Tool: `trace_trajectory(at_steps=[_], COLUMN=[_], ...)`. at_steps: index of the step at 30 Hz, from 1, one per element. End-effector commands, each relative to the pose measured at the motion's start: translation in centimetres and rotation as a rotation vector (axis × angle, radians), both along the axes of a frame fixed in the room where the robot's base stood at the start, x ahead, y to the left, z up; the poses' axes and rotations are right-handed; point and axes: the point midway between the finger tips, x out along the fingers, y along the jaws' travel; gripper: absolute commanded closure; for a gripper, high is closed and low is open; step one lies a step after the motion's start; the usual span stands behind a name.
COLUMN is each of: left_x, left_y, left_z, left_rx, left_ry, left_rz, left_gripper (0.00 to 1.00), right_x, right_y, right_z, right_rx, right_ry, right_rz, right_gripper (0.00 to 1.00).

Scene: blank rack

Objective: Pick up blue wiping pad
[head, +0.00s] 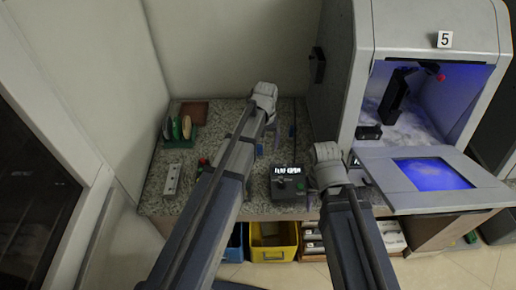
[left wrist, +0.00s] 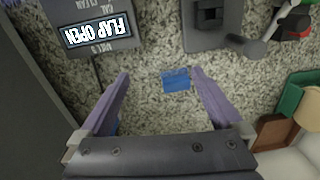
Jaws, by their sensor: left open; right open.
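The blue wiping pad (left wrist: 176,79) lies flat on the speckled counter in the left wrist view. In the head view the left arm partly hides this area. My right arm ends right of the display box, and its fingers are hidden.
The display box (head: 288,184), reading FLAP OPEN in the left wrist view, stands near the pad. A green rack with discs (head: 180,130) is at the back left, a white strip (head: 172,180) front left. An open grey cabinet (head: 360,60) stands at right. Bins (head: 273,254) sit below.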

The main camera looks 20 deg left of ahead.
Motion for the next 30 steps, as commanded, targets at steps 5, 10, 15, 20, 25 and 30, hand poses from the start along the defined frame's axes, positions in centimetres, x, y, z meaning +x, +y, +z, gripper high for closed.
trace_trajectory(at_steps=[5, 10, 15, 20, 25, 30], left_x=[3.7, 3.7, 3.7, 3.7, 3.7, 4.0], left_y=[3.3, 3.5, 3.5, 3.4, 3.4, 3.5], left_z=[0.3, 0.0, -1.3, -2.5, -2.4, -3.5], left_rx=[-0.016, -0.016, -0.016, -0.016, -0.016, -0.016], left_ry=[-0.010, -0.011, -0.011, -0.011, -0.011, -0.011], left_rz=[0.110, 0.119, 0.117, 0.116, 0.116, 0.116], left_gripper=[0.00, 0.00, 0.00, 0.00, 0.00, 0.00], right_x=[0.0, 0.0, 0.0, 0.0, 0.0, 0.0], right_y=[0.0, 0.0, 0.0, 0.0, 0.0, 0.0], right_z=[0.3, 0.0, -1.3, -2.5, -2.4, -3.5], right_rx=[0.000, 0.000, 0.000, 0.000, 0.000, 0.000], right_ry=[0.000, 0.000, 0.000, 0.000, 0.000, 0.000], right_rz=[0.000, 0.000, 0.000, 0.000, 0.000, 0.000], right_gripper=[0.50, 0.50, 0.50, 0.50, 0.50, 0.50])
